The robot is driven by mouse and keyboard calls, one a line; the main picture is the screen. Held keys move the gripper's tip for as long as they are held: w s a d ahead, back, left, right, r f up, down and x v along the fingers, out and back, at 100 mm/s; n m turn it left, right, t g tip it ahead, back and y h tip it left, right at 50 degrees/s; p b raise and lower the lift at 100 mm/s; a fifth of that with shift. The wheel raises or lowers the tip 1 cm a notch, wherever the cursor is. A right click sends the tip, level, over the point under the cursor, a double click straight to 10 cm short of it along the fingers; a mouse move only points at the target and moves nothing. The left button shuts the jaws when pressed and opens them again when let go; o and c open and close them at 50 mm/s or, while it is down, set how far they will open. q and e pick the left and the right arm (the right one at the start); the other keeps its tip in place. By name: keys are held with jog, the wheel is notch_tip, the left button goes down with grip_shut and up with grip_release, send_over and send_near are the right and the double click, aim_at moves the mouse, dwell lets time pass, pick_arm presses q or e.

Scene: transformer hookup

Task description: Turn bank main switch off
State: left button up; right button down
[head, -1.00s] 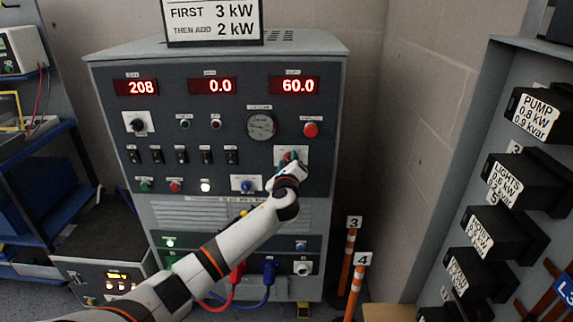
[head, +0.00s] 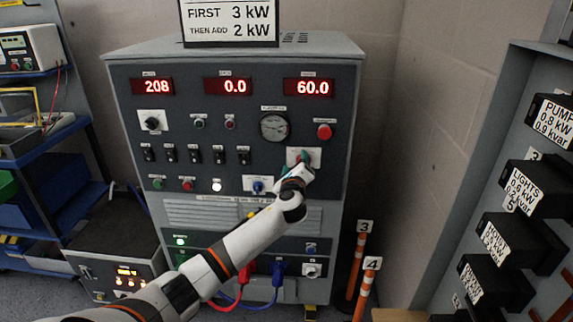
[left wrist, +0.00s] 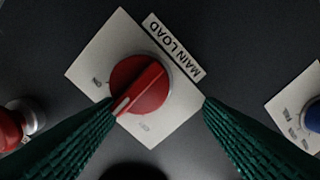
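The red rotary switch (left wrist: 140,85), labelled MAIN LOAD, sits on a white square plate (left wrist: 178,108) in the left wrist view. Its white pointer mark faces the lower left, between the small ON and OFF legends. In the head view the plate (head: 316,155) is on the right of the grey cabinet's panel, with the switch partly hidden by my gripper. My left gripper (left wrist: 160,112) is open, with green fingers on both sides of the switch. The left finger is close to the pointer end; contact cannot be told. The right finger stands clear. My right gripper is out of view.
A red button (head: 324,131) and a round gauge (head: 274,126) are above the switch. A blue knob (head: 258,186) is to its lower left. Orange posts (head: 357,265) stand right of the cabinet. Labelled black load boxes (head: 536,188) line the right wall.

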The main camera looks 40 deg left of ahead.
pick_arm(q)
jog(key=s+a+v, duration=0.1)
jog(key=a+v, duration=0.1)
jog(key=v, duration=1)
jog(key=shift+s+d, duration=0.15)
